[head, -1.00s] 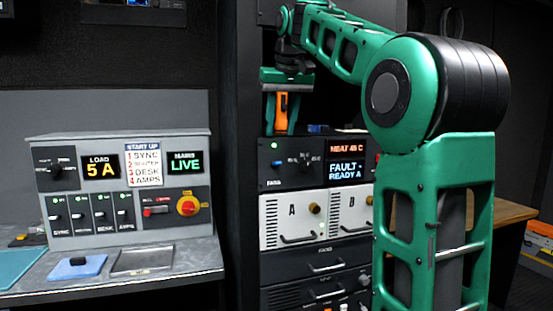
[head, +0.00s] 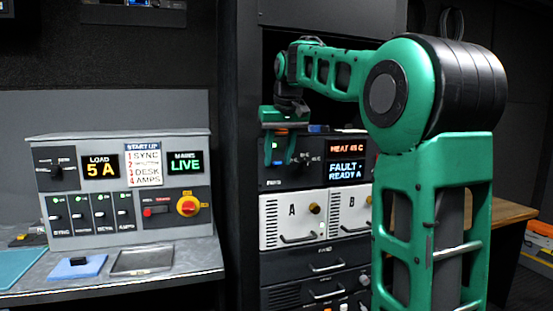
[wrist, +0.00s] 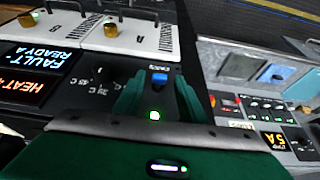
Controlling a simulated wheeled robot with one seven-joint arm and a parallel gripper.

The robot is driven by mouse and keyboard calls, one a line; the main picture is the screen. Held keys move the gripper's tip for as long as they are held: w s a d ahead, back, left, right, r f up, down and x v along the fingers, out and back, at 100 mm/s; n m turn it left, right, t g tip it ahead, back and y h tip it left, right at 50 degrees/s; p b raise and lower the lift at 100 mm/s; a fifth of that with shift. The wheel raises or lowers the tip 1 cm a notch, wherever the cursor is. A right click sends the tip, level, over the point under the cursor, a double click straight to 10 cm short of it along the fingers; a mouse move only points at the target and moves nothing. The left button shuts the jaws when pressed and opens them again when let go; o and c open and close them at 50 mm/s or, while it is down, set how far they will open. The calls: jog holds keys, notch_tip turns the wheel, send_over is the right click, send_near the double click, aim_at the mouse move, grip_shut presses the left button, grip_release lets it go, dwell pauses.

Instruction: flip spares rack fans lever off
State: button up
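The spares rack's top panel (head: 316,175) is dark, with a small blue-tipped fans lever (wrist: 160,78) low at its left end, beside the FANS label. My gripper (head: 280,158) is in front of that end of the panel. In the wrist view its two green fingers (wrist: 158,98) stand apart, one on each side of the lever, with a gap around it. Whether they touch the panel I cannot tell. The displays read HEAT 45 C (head: 347,149) and FAULT - READY A (head: 346,170).
White modules A (head: 292,228) and B (head: 350,225) with handles and brass knobs sit just below the panel. A grey start-up console (head: 125,185) stands on a desk to the left. My own arm hides the rack's right side.

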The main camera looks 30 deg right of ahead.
grip_shut()
jog(key=shift+d, duration=0.25)
jog(key=shift+s+a, duration=0.15)
jog(key=shift+a, duration=0.1)
jog(key=shift+s+a+f+t+h, duration=0.15)
jog(key=shift+f+t+h, duration=0.35)
jog(key=shift+t, duration=0.7)
jog(key=shift+s+f+t+h, duration=0.25)
jog(key=shift+f+t, duration=0.45)
jog(key=shift+t, duration=0.5)
jog(key=shift+s+a+f+t+h, duration=0.15)
jog(key=shift+f+t+h, duration=0.35)
jog(key=shift+t, duration=0.7)
jog(key=shift+d+f, duration=0.1)
jog(key=shift+f, duration=0.1)
grip_release()
